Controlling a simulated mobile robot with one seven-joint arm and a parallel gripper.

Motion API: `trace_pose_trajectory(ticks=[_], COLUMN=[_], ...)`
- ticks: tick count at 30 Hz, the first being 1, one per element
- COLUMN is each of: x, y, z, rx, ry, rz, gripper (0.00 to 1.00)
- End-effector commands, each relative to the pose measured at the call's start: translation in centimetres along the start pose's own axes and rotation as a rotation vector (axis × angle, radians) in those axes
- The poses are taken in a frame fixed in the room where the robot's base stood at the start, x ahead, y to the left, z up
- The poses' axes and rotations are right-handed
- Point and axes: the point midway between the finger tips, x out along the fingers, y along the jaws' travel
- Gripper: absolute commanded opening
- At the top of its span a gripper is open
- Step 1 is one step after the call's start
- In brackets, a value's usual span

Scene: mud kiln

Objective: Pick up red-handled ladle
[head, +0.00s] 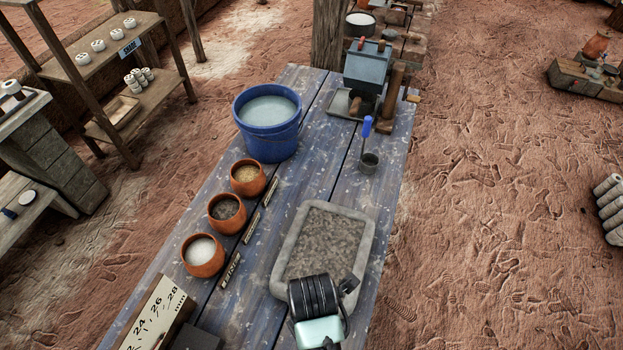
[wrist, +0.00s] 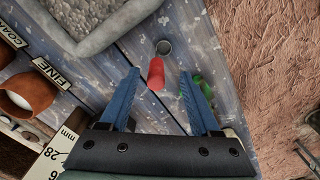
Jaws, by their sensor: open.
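The red-handled ladle shows in the wrist view, with its red handle (wrist: 156,74) pointing toward me and its small grey cup (wrist: 164,47) beyond it. It is on the blue-grey plank table. My gripper (wrist: 160,76) is open, with its two blue fingers on either side of the handle in the picture. I see no contact between fingers and handle, and cannot tell the height gap. In the head view I cannot make out this ladle; a blue-handled ladle (head: 368,143) stands farther up the table.
A green item (wrist: 198,84) lies partly hidden by the right finger. A stone tray (head: 286,252) lies left of the ladle in the wrist view. Clay bowls (head: 203,256), a blue bucket (head: 267,145) and a grey box device (head: 367,67) stand on the table (head: 320,165).

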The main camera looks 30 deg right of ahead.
Motion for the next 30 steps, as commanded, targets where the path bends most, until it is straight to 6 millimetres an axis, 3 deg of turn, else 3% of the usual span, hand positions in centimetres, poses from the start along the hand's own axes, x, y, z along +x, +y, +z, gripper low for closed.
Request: trace_pose_trajectory(ticks=[7,16,26,30], x=[1.5,5.2,5.8,5.8], y=[0.1,0.4,0.4,0.4], z=[-0.2,-0.6,-0.6,-0.6], rx=[0.001,0.001,0.001,0.001], ry=[0.001,0.0,-0.001,-0.001], rz=[-0.002,0.0,0.003,0.003], gripper=[0.64,0.64,0.64,0.38])
